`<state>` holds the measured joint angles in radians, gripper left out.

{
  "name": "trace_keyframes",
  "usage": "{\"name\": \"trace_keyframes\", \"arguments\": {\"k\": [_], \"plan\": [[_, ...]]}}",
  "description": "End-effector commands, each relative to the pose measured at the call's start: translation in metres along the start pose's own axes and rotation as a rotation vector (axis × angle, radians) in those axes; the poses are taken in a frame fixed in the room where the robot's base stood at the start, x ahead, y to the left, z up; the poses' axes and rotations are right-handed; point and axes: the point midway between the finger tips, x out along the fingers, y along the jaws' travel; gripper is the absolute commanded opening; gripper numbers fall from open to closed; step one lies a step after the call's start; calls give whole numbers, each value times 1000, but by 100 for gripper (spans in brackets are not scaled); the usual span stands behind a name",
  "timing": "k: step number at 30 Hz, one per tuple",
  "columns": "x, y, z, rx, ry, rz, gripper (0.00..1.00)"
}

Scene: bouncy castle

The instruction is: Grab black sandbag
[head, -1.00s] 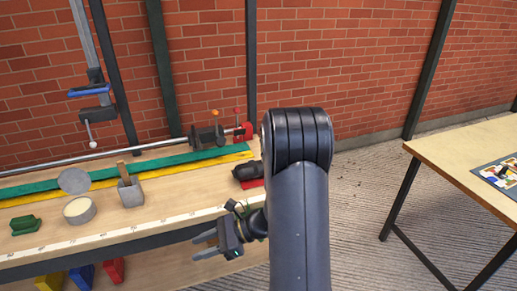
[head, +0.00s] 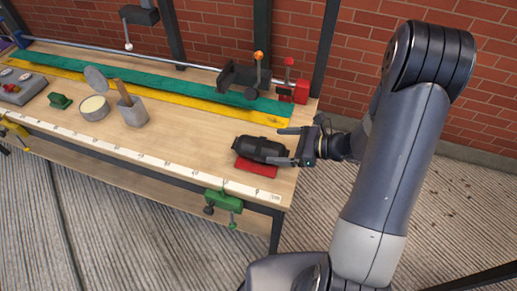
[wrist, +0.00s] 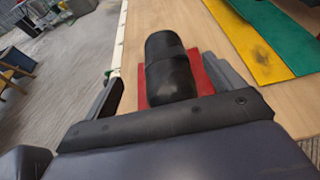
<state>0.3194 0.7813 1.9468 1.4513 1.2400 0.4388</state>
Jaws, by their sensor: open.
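The black sandbag (head: 260,149) lies on a red pad (head: 255,168) near the right end of the workbench. It is a dark, rounded bag with a seam across it. My gripper (head: 284,146) is open at the right end of the sandbag, its fingers pointing left along the bench. In the wrist view the sandbag (wrist: 170,68) stands between the two open fingers (wrist: 165,90), with the red pad (wrist: 202,78) showing on both sides. I cannot tell whether either finger touches the bag.
A green clamp (head: 222,205) hangs on the bench's front edge beside a white ruler strip (head: 150,158).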

Motion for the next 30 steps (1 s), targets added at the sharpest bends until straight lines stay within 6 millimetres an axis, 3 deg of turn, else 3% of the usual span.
{"name": "trace_keyframes", "arguments": {"k": [4,13,22,30], "plan": [[7,1,0,0,0,3,89],[46,2,-2,-1,0,3,89],[52,2,-3,-1,0,0,89],[52,2,-3,-1,0,0,69]]}}
